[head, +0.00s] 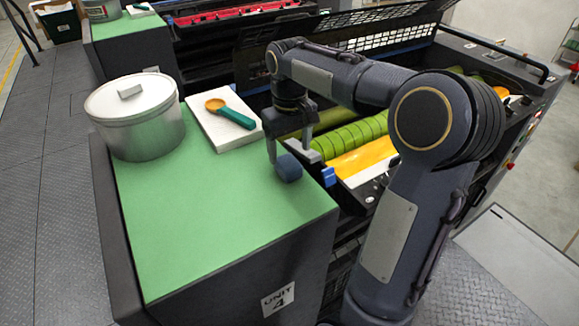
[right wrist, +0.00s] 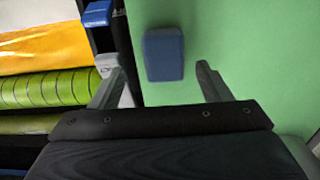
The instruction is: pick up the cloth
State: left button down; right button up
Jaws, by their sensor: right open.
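A small dark-blue block with rounded edges (head: 289,169), perhaps the folded cloth, lies on the green top near its right edge. My right gripper (head: 291,156) is open just above it, pointing down. In the right wrist view the blue block (right wrist: 164,54) shows between and a little beyond the open fingertips (right wrist: 158,72), apart from both. A white flat pad (head: 207,118), which could also be a cloth, lies farther back with an orange and teal spoon-like tool (head: 230,112) on it. My left gripper is not in view.
A lidded metal pot (head: 137,125) stands at the back left of the green top (head: 190,225). The open ink unit with green and yellow rollers (head: 360,157) lies right of the gripper, with a blue tab (head: 329,177) at its edge. The front green area is clear.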

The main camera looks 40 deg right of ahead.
aim_at(288, 161)
jog(key=f, duration=0.5)
jog(key=shift+a, duration=0.25)
jog(key=c, duration=1.1)
jog(key=shift+o, duration=0.2)
jog(key=shift+r, duration=0.15)
jog(key=shift+r, duration=0.5)
jog(key=w+a+r, duration=0.2)
jog(key=a+r, duration=0.4)
jog(key=w+a+r, duration=0.3)
jog(key=a+r, duration=0.2)
jog(key=a, duration=0.2)
jog(key=shift+w+r, duration=0.25)
jog(key=shift+r, duration=0.15)
